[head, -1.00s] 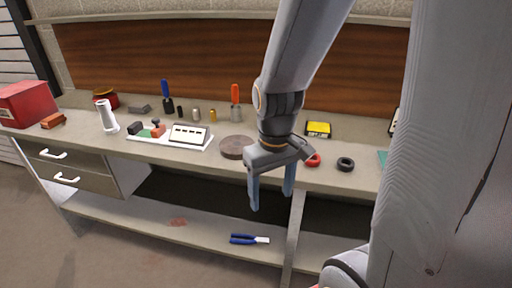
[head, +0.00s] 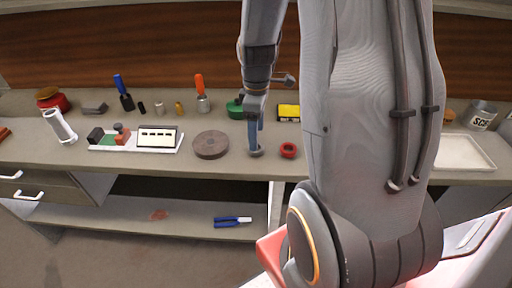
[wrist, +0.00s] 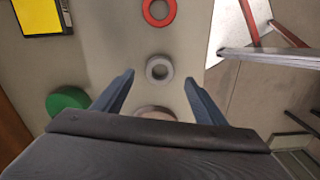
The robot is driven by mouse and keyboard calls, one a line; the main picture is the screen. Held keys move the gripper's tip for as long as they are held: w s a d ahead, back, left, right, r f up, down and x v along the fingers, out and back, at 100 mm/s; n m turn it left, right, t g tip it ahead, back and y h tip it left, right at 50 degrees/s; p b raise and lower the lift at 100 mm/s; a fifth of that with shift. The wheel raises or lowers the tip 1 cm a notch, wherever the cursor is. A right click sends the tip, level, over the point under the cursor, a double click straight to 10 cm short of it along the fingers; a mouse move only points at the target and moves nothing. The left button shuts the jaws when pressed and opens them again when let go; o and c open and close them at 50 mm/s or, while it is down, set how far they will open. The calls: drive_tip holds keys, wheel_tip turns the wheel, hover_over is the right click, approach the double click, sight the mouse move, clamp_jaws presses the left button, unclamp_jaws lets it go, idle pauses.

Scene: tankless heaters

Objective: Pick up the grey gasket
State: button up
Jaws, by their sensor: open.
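The grey gasket (wrist: 159,68) is a small ring lying flat on the workbench. In the wrist view it lies centred just beyond my fingertips, with its hole visible. In the head view the gasket (head: 257,153) shows at the foot of my gripper's blue fingers, partly covered by them. My gripper (wrist: 159,80) is open and empty, pointing down at the bench with a finger to either side of the gasket's line. In the head view my gripper (head: 255,146) is seen nearly edge-on, so its height above the gasket is hard to tell.
A red ring (head: 288,150) lies right of the gasket. A brown disc (head: 210,145) lies to its left. A green round thing (head: 235,110) and a yellow-topped box (head: 288,112) stand behind. A white tray (head: 465,152) is far right. The bench's front edge is close.

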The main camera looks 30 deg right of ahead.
drive_tip(key=shift+f+p, duration=0.75)
drive_tip(key=shift+f, duration=1.55)
drive_tip(key=shift+a, duration=0.1)
drive_tip(key=c, duration=1.1)
